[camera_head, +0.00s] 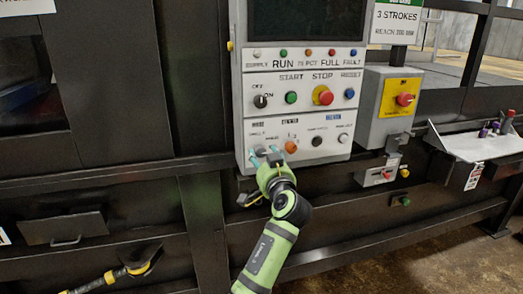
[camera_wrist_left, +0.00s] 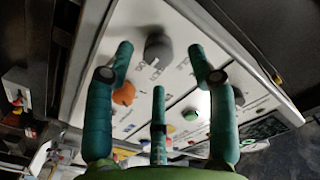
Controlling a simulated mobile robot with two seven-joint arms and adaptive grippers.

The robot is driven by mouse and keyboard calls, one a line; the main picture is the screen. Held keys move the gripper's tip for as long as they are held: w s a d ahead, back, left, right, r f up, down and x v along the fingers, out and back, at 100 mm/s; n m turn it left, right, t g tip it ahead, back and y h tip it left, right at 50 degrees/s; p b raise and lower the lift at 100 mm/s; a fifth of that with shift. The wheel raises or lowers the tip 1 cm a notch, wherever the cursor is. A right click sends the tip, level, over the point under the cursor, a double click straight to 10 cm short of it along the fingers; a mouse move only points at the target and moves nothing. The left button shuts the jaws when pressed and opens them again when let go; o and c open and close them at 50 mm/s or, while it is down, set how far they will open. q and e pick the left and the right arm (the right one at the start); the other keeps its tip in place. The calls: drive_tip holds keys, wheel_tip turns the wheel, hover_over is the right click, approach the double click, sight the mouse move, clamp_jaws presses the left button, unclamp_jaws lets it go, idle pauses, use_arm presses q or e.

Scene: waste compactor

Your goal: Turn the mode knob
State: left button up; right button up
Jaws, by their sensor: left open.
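The mode knob (camera_wrist_left: 158,46) is a dark grey round knob on the white panel in the left wrist view. In the head view it is mostly hidden by my gripper, at the left end of the panel's lowest row. My left gripper (camera_head: 264,154) reaches up to that spot from below. Its teal fingers are open, and in the left wrist view the knob lies between the two outer fingertips (camera_wrist_left: 160,50). A gap shows on each side of it; I cannot tell how close they are in depth. My right gripper is not in view.
The control panel (camera_head: 241,110) carries an orange button (camera_head: 291,147) close to my fingers, then a black knob (camera_head: 317,141) and a pale button (camera_head: 343,138). A red emergency stop (camera_head: 405,99) on a yellow plate is to the right. A dark rail runs below the panel.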

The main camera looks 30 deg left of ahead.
sight(261, 153)
use_arm(q)
drive_tip(key=shift+p+x, duration=0.45)
drive_tip(key=shift+x, duration=1.3)
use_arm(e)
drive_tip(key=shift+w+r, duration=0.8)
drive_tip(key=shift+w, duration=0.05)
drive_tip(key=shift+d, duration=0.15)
use_arm(q)
clamp_jaws()
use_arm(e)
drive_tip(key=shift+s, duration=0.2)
